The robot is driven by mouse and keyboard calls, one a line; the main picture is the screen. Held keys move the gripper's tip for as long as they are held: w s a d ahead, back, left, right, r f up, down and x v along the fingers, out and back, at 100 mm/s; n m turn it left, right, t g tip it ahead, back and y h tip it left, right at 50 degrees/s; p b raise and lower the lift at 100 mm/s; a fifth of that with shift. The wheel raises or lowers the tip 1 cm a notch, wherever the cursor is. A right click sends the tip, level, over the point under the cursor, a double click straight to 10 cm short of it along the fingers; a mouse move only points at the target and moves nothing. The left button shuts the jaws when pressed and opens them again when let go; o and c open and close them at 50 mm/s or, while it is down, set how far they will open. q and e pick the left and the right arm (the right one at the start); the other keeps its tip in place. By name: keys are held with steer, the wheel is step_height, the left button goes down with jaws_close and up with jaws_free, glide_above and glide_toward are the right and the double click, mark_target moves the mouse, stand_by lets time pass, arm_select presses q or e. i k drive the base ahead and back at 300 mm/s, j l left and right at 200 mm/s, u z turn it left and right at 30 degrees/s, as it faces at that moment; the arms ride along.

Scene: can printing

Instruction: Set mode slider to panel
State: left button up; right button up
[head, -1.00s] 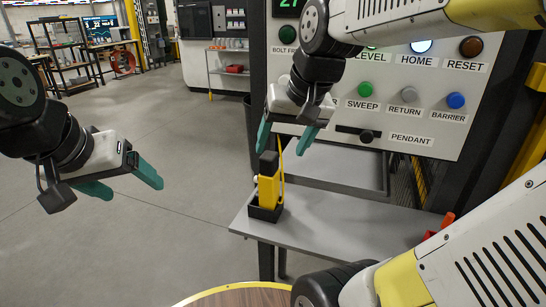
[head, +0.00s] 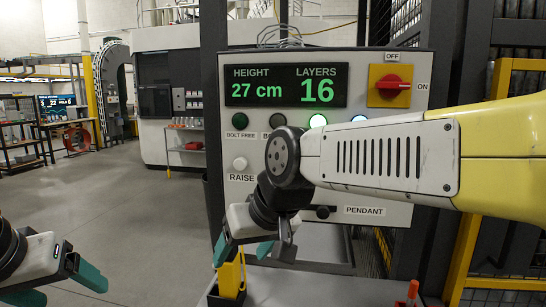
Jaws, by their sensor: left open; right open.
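The grey control panel (head: 410,225) stands ahead. Near its lower edge is the mode slider's dark round knob (head: 323,212), just left of the white PENDANT label (head: 365,211). The slider's left part and any label there are hidden behind my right arm. My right gripper (head: 243,249) is open and empty, with teal fingers pointing down, left of the knob and below the panel's lower left part. I cannot tell whether it touches anything. My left gripper (head: 58,286) is open and empty at the lower left, far from the panel.
A yellow pendant (head: 231,279) stands in a dark holder on a grey shelf below my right gripper. Open floor lies left.

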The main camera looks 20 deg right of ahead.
mark_target(322, 213)
steer(key=z, duration=1.2)
